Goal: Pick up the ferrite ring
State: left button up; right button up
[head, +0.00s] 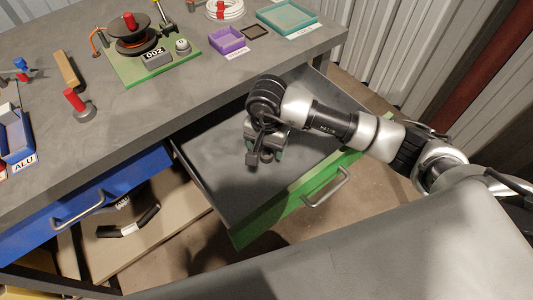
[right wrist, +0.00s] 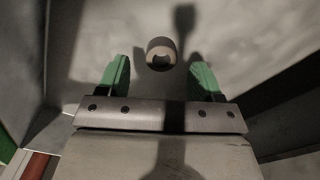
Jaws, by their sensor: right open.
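The ferrite ring (right wrist: 161,54) is a short grey-brown cylinder with a hole. In the right wrist view it lies on the drawer floor, beyond and between the two green fingertips. My right gripper (right wrist: 160,82) is open and empty, with the ring apart from both fingers. In the head view my right gripper (head: 265,155) points down into the open drawer (head: 215,160), and the ring cannot be made out there, probably hidden by the gripper. My left gripper is not in view.
The drawer has a green front (head: 290,205) with a metal handle (head: 325,188), and its walls surround my gripper. A blue drawer (head: 90,195) sits to the left. On the workbench above stand a green-based spool stand (head: 125,70), a purple tray (head: 228,40) and a teal tray (head: 290,17).

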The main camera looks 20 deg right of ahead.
aim_at(266, 152)
notch_tip(266, 152, down, 3)
jog(key=shift+w+a+f, duration=0.1)
jog(key=shift+f, duration=0.1)
jog(key=c, duration=1)
jog(key=shift+o, duration=0.2)
jog(key=shift+r, duration=0.2)
